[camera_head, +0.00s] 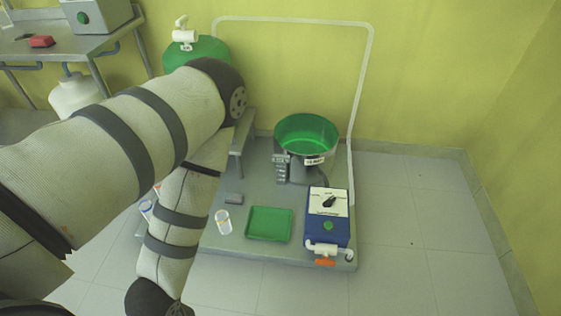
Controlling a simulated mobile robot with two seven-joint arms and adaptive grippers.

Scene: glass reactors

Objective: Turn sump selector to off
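The sump selector (329,201) is a black knob on the white top plate of a blue box (340,232). The box stands at the right front of a low grey platform. The knob's pointer lies at a slant, toward the upper right or lower left; I cannot tell which end points, and the plate's lettering is too small to read. A green round button sits on the box below the plate. My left arm comes in from the left, bends, and runs down to the bottom edge, left of the box; its gripper is out of view. My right gripper is not in view.
A green round basin (306,133) stands behind the box, and a green tray (269,224) lies to its left. A small clear jar (223,221) stands beside the tray. An orange-handled valve (325,261) is at the box's front. A pale pipe frame rises behind. Floor on the right is clear.

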